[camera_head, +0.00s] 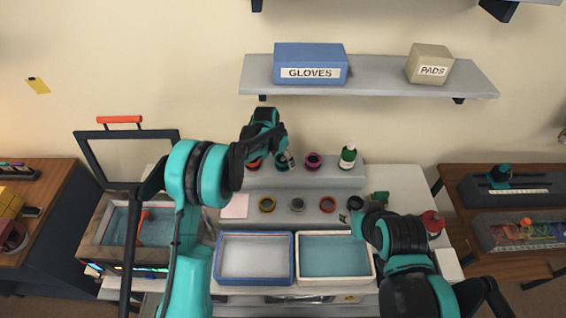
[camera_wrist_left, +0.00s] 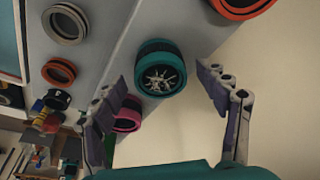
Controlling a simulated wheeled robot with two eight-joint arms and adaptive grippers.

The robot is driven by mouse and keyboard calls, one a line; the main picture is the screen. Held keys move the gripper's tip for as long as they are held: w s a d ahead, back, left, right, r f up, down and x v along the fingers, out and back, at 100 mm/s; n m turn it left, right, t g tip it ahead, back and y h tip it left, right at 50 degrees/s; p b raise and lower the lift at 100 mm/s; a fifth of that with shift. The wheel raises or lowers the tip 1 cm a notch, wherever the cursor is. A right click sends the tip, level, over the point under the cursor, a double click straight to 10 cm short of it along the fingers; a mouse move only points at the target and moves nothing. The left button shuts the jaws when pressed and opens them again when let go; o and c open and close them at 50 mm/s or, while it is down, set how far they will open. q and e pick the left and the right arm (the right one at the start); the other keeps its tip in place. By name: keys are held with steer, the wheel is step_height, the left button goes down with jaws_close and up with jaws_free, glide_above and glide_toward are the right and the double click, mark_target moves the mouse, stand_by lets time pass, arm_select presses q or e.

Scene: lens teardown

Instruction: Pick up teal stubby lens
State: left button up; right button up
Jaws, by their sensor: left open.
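The teal stubby lens (camera_head: 281,165) stands on the upper step of the grey riser, partly hidden by my left gripper (camera_head: 284,157). In the left wrist view the teal lens (camera_wrist_left: 160,68) shows a dark ribbed band and a silvery inner face. My left gripper (camera_wrist_left: 162,80) is open, with one finger on each side of the lens in that picture. I cannot tell whether the fingers touch it. My right gripper (camera_head: 358,208) is low near the right end of the riser, and its jaws are not clear.
A magenta lens (camera_head: 313,160) and an orange lens (camera_head: 253,165) stand beside the teal one. A blue-rimmed tray (camera_head: 219,259) and a white-rimmed tray (camera_head: 372,262) lie in front. A shelf (camera_head: 380,83) hangs above.

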arm_select(q)
steer(key=shift+x, duration=1.1)
steer(key=c, duration=1.3)
steer(key=shift+r, duration=0.2)
steer(key=shift+c, duration=0.2)
steer(key=shift+r, duration=0.6)
steer(key=shift+d+v, duration=0.2)
steer(key=shift+v, duration=0.95)
steer(key=s+b, duration=0.1)
steer(key=s, duration=1.6)
steer(key=shift+s, duration=0.3)
